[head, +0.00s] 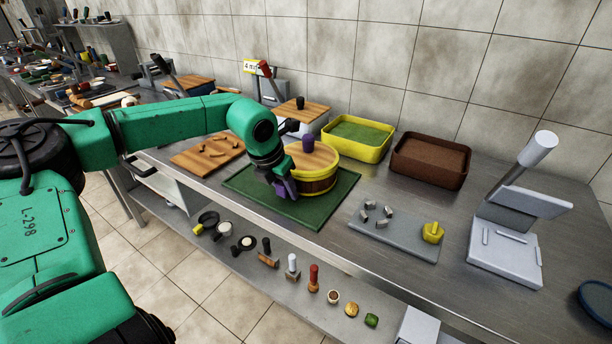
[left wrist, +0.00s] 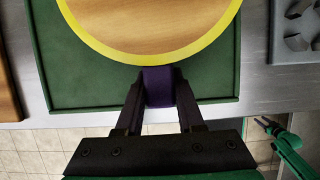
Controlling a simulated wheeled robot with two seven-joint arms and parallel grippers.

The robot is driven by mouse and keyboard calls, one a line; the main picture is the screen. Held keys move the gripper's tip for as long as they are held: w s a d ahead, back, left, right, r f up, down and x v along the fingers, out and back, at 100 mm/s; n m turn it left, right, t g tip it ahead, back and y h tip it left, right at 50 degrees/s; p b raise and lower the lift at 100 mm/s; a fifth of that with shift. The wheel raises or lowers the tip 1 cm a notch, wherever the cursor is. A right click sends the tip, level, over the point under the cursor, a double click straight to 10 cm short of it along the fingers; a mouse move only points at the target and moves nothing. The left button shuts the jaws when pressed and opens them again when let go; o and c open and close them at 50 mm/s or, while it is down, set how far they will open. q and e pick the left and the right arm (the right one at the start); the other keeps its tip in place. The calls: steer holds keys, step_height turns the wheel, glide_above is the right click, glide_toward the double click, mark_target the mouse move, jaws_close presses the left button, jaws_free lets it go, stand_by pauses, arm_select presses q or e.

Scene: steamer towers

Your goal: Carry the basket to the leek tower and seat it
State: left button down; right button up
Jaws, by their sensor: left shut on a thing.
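The basket (head: 318,184) is a round wooden tub with yellow bands and a pale wooden top. It stands on a green mat (head: 238,183) on the steel counter. A purple knob (head: 308,143) shows at its far side. My left gripper (head: 287,190) is at the near left side of the basket. In the left wrist view its fingers (left wrist: 160,97) are shut on a purple grip (left wrist: 158,84) at the rim of the basket (left wrist: 150,25). In that view, a green arm with dark jaws, seemingly my right gripper (left wrist: 268,126), shows small over the floor. I cannot tell which thing is the leek tower.
A yellow bin (head: 357,137) and a brown bin (head: 430,160) stand behind to the right. A grey tray (head: 400,232) with small metal pieces and a yellow item lies right of the mat. A white press (head: 505,255) stands farther right. A cutting board (head: 208,155) lies left.

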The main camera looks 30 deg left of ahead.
arm_select(q)
steer(key=shift+r+p, duration=0.9)
steer(key=shift+r, duration=1)
steer(key=c, duration=1.5)
jaws_free()
jaws_close()
steer(key=shift+a, duration=0.1)
